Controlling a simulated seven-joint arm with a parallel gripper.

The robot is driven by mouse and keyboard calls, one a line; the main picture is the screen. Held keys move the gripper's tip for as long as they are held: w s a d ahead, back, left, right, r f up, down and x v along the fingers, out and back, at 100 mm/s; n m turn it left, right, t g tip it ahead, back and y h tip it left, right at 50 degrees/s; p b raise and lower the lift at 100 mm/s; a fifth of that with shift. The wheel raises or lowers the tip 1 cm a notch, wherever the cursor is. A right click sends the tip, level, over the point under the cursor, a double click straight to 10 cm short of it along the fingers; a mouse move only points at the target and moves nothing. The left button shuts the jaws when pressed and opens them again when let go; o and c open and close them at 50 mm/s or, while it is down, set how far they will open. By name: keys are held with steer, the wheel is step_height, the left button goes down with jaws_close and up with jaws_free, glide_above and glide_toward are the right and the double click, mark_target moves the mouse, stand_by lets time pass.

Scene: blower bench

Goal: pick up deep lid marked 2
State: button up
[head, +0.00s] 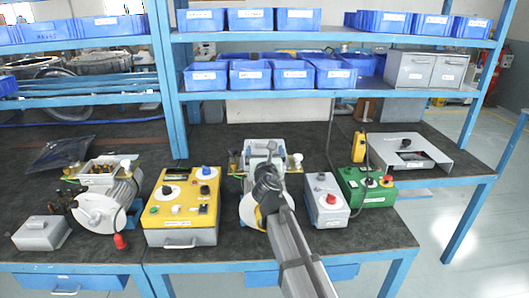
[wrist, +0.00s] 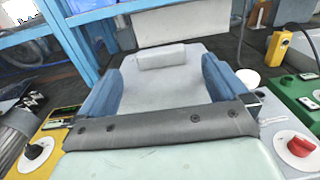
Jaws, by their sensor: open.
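A pale grey lid (wrist: 160,85) with a raised block-shaped handle (wrist: 160,57) lies between the two blue fingers of my gripper (wrist: 161,68) in the wrist view. The fingers are apart, with visible space to the handle on both sides. In the head view my gripper (head: 267,166) is above the middle blower, over the pale lid (head: 263,146) on its top box, and my arm hides part of it. No mark 2 can be read on it. Another grey lid with a handle (head: 42,233) lies on the bench at far left.
A yellow control box (head: 182,208) stands left of the middle blower. Another blower (head: 100,205) stands left. Shelves with blue bins (head: 250,75) rise behind.

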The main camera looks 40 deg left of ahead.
mark_target(264, 143)
steer(key=shift+x, duration=2.8)
steer(key=shift+c, duration=0.3)
steer(key=c, duration=1.1)
steer(key=shift+c, duration=0.2)
steer(key=shift+r, duration=0.15)
